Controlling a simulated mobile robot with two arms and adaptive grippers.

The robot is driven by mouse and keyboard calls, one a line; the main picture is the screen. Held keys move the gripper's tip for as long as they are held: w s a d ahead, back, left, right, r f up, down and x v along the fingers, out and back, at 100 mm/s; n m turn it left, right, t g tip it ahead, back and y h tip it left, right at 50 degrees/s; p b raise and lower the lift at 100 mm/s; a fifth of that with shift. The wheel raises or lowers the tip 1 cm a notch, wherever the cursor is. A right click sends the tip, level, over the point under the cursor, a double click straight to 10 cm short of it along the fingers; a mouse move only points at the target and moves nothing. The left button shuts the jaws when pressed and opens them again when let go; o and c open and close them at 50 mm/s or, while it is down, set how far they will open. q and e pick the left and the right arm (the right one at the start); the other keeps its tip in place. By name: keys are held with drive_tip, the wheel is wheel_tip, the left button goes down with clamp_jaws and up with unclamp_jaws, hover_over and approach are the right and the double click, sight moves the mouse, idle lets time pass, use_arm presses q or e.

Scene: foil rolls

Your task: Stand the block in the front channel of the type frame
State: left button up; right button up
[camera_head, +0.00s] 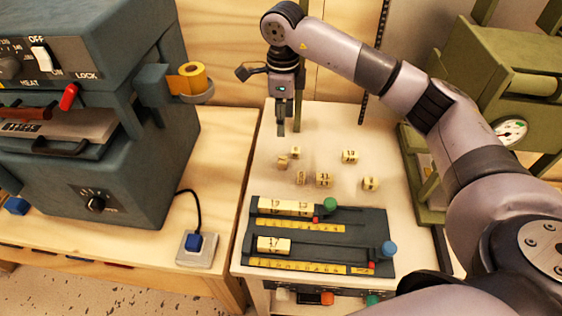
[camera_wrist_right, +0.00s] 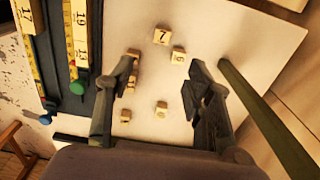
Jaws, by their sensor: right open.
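The dark type frame (camera_head: 352,222) lies on the pale table. Its front channel holds a cream block marked 17 (camera_head: 273,246) at the left end, with open channel to its right. Its back channel holds cream blocks (camera_head: 290,207) at the left, beside a green knob. Several loose numbered blocks lie behind the frame, including one marked 7 (camera_wrist_right: 161,36) in the right wrist view; I cannot tell which is the task's block. My right gripper (camera_head: 282,128) points down behind the loose blocks. Its fingers (camera_wrist_right: 162,100) are apart and empty. My left gripper is out of view.
A dark heat press (camera_head: 120,150) stands on the left bench, with a blue-button box (camera_head: 198,246) at its front. A green machine (camera_head: 480,90) with a gauge stands at the right. A blue knob (camera_head: 388,248) sits at the front channel's right end.

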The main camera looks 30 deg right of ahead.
drive_tip(key=p, duration=0.2)
hover_over(280, 159)
drive_tip(key=s, duration=0.1)
wheel_tip(280, 159, down, 10)
drive_tip(key=shift+d+r, duration=0.15)
drive_tip(key=shift+r, duration=0.1)
drive_tip(key=shift+f, duration=0.25)
drive_tip(key=f+p, duration=0.1)
drive_tip(key=f, duration=0.1)
drive_tip(key=w+f, duration=0.1)
drive_tip(key=f, duration=0.1)
drive_tip(key=shift+f+p, duration=0.4)
drive_tip(key=shift+s, duration=0.1)
drive_tip(key=shift+c, duration=0.5)
drive_tip(key=c, duration=0.9)
drive_tip(key=shift+o, duration=0.2)
